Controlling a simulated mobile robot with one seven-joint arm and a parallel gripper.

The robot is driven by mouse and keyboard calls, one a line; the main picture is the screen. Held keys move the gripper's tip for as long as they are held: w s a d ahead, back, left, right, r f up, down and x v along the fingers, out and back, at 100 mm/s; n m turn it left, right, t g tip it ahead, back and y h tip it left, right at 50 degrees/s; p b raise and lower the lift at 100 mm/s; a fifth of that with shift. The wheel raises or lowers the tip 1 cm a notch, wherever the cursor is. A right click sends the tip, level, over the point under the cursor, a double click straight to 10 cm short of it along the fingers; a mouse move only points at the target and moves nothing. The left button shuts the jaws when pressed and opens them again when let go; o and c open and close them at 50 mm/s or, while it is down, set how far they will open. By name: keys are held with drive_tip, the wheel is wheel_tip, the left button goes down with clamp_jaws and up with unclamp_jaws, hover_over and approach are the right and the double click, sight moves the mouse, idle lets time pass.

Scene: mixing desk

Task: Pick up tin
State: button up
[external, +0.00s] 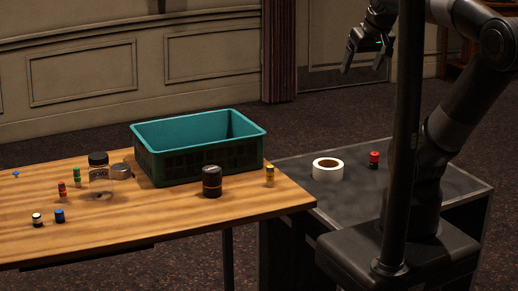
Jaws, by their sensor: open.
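Two objects on the wooden table could be the tin, and I cannot tell which is meant. One is a low silver-grey round container (121,171), partly hidden behind a clear jar with a black lid (98,172). The other is a dark upright cylinder (212,182) in front of the crate. My gripper (361,69) is open and empty, high at the upper right, well apart from both and pointing down.
A teal crate (201,168) stands at the back of the wooden table (170,222). Several small coloured-cap bottles stand around the table, one yellow (270,176) near its right end. A dark side surface (350,193) holds a white tape roll (328,170) and a red-topped bottle (374,160). The table's front middle is clear.

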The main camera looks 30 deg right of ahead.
drive_tip(key=w+a+r, duration=0.4)
drive_tip(key=w+a, duration=0.1)
drive_tip(key=w, duration=0.2)
drive_tip(key=w+a+r+n, duration=0.1)
drive_tip(key=w+a+r, duration=0.3)
drive_tip(key=w, duration=0.3)
drive_tip(key=w+a+r, duration=0.4)
drive_tip(key=w+a, duration=0.1)
drive_tip(key=w, duration=0.3)
drive_tip(key=n+g, duration=0.1)
hover_over(121, 167)
drive_tip(key=s, duration=0.4)
drive_tip(key=shift+y, duration=0.4)
drive_tip(key=f, duration=4)
drive_tip(key=shift+w+d+f, duration=0.15)
drive_tip(key=shift+d, duration=0.1)
drive_tip(key=shift+w+a+f, duration=0.1)
drive_tip(key=shift+w+f, duration=0.65)
drive_tip(key=shift+f, duration=0.2)
drive_tip(key=shift+w+a+f, duration=0.1)
drive_tip(key=shift+w+f, duration=0.6)
drive_tip(key=shift+f, duration=0.25)
drive_tip(key=shift+x, duration=0.75)
drive_tip(key=c, duration=1.1)
